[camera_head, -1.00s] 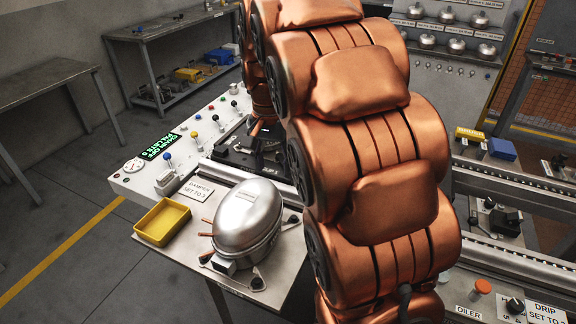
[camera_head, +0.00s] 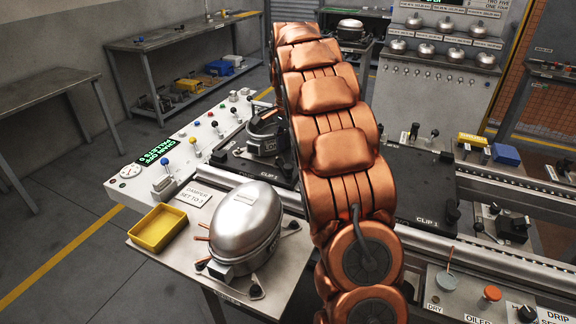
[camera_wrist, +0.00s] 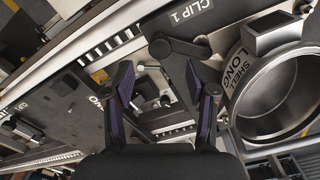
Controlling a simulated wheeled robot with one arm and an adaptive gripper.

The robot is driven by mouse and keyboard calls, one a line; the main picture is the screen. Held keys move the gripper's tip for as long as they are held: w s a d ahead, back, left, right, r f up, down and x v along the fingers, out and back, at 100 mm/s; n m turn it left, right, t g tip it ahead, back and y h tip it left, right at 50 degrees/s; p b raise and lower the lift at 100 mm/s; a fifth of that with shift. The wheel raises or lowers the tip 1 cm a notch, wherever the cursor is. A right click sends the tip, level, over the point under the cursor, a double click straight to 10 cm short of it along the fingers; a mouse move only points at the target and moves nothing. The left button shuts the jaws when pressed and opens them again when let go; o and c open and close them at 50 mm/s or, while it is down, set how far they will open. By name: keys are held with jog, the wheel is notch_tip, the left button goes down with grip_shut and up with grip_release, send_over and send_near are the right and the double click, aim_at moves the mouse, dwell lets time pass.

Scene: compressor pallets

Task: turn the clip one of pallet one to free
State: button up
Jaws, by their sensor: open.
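In the wrist view my gripper (camera_wrist: 158,80) is open, with its two dark purple-padded fingers apart and nothing between them. A black clip (camera_wrist: 182,46) lies just past the fingertips, beside the label CLIP 1. Its round end is at the left and its bar runs right towards a metal cup marked SHELL LONG (camera_wrist: 275,95). I see no contact between fingers and clip. In the head view the shell (camera_head: 264,130) stands on a dark pallet (camera_head: 250,166) left of my arm. My gripper and this clip are hidden there behind my arm.
Another dark pallet (camera_head: 405,178) with its own CLIP 1 label is right of my arm. A silver compressor dome (camera_head: 245,218) and a yellow tray (camera_head: 158,228) sit on the front bench. A panel with coloured knobs (camera_head: 195,145) borders the left pallet.

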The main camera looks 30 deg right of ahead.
aim_at(288, 166)
jog(key=shift+f+p, duration=0.35)
jog(key=shift+f, duration=2.85)
jog(key=shift+c, duration=0.4)
grip_shut()
